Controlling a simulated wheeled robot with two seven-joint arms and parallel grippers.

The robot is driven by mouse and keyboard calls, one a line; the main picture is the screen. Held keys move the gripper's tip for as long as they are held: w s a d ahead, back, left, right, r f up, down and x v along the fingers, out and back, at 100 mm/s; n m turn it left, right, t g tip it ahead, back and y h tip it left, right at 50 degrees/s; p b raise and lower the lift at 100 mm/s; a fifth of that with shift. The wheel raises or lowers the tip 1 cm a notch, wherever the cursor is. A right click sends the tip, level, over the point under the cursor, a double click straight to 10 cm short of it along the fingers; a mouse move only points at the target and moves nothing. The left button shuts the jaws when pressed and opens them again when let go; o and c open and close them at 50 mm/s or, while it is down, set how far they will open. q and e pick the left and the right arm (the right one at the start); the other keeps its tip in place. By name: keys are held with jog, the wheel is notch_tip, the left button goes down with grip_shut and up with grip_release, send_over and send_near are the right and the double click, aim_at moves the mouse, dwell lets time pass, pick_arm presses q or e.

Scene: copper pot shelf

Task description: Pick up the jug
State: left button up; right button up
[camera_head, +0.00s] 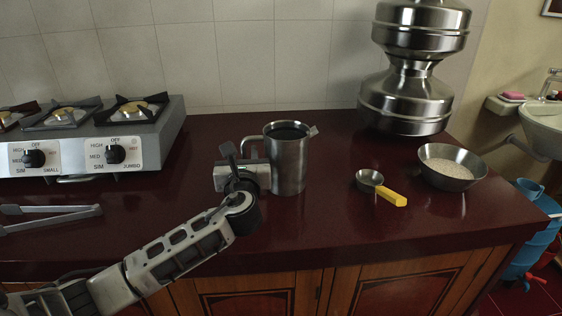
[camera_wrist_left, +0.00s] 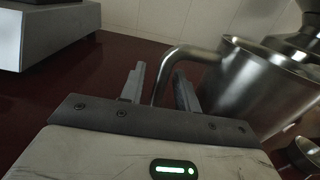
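The jug (camera_head: 288,165) is a steel, straight-sided vessel standing upright on the dark red counter, spout to the right and handle to the left. It fills the right of the left wrist view (camera_wrist_left: 250,85). My left gripper (camera_head: 255,160) is at the jug's handle side, close to its body. In the left wrist view, the fingers (camera_wrist_left: 159,82) are apart, with the curved handle (camera_wrist_left: 167,72) between them. A gap shows between the handle and the left finger; contact with the right finger is unclear. My right gripper is not in view.
A gas stove (camera_head: 110,145) stands at left, with tongs (camera_head: 50,209) in front. Right of the jug are a small steel cup with a yellow handle (camera_head: 391,197), a bowl of grain (camera_head: 451,168) and stacked steel pots (camera_head: 408,100). The counter (camera_head: 330,235) is clear in front.

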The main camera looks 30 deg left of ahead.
pick_arm(q)
grip_shut()
dwell(1.1)
jog(key=shift+r, duration=0.1)
